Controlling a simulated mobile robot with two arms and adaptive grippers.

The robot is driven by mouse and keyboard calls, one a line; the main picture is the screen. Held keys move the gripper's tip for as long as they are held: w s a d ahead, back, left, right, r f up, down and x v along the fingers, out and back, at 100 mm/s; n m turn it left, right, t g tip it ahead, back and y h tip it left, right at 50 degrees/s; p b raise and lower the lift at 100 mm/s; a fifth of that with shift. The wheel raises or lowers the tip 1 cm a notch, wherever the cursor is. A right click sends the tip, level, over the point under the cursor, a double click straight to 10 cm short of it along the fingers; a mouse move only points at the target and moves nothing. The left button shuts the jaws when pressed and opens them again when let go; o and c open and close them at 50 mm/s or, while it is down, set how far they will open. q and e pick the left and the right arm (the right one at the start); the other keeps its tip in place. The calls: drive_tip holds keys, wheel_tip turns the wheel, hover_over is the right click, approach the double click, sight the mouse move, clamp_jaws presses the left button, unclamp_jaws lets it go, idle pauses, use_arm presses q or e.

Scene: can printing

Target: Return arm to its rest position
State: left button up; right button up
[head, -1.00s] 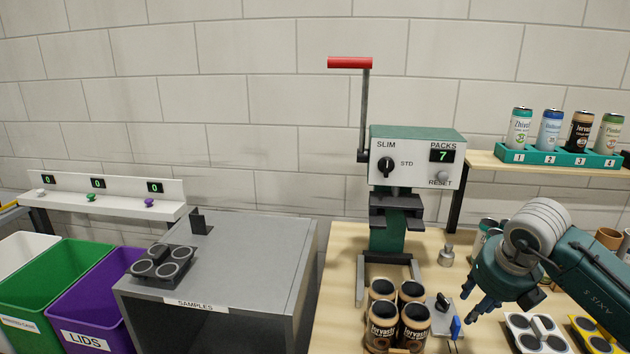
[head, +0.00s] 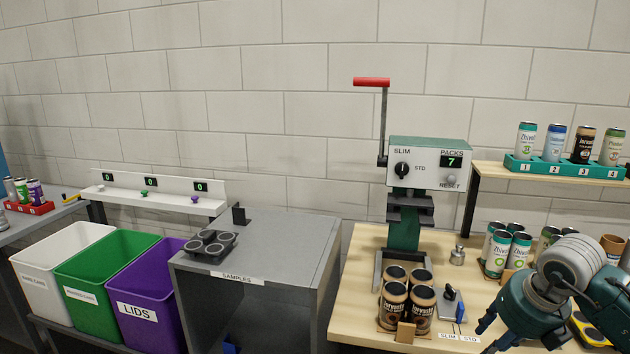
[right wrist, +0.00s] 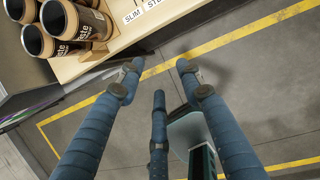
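My right gripper (head: 486,338) is at the lower right of the head view, in front of the right part of the wooden bench (head: 348,300). In the right wrist view its fingers (right wrist: 158,70) are spread apart with nothing between them, above the grey floor by the bench edge. Several brown cans (head: 408,300) stand in a group on the bench to the left of it; they also show in the right wrist view (right wrist: 62,25). My left gripper is in neither view.
A green press (head: 428,165) with a red handle stands behind the brown cans. Several green-white cans (head: 498,250) stand near my right arm. A grey samples stand (head: 255,262) and white, green and purple bins (head: 148,290) are at left. A teal rack (head: 565,168) sits on a shelf.

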drive_tip(key=w+a+f+m+t+y, duration=0.1)
drive_tip(key=w+a+f+m+y, duration=0.15)
drive_tip(key=a+f+y, duration=0.65)
drive_tip(key=w+a+f+m+t+y, duration=0.1)
drive_tip(key=w+a+f+m+y, duration=0.2)
drive_tip(key=a, duration=0.9)
drive_tip(key=d+f+m+t+h, duration=0.3)
drive_tip(key=d+f+m+t, duration=0.15)
drive_tip(key=f+m, duration=0.65)
drive_tip(key=s+d+f+m+h, duration=0.3)
drive_tip(key=s+f, duration=0.3)
drive_tip(key=f, duration=0.3)
drive_tip(key=s+d+f+m+g+h, duration=0.1)
drive_tip(key=s+d+f+m+h, duration=0.15)
drive_tip(key=s+f, duration=0.45)
drive_tip(key=s+d+f+m+h, duration=0.2)
drive_tip(key=s+f+m, duration=0.2)
drive_tip(key=f, duration=0.6)
drive_tip(key=s+a+f+m+g, duration=0.1)
drive_tip(key=s+f+g, duration=0.2)
drive_tip(key=s, duration=0.9)
drive_tip(key=s+a+f+m+g+h, duration=0.1)
drive_tip(key=s+f+m+g, duration=0.1)
drive_tip(key=s+f, duration=0.5)
drive_tip(key=s+a+f+m+g+h, duration=0.1)
drive_tip(key=s+f, duration=0.4)
drive_tip(key=s, duration=1.2)
drive_tip(key=m+g, duration=0.1)
drive_tip(key=g, duration=0.1)
drive_tip(key=shift+g, duration=0.35)
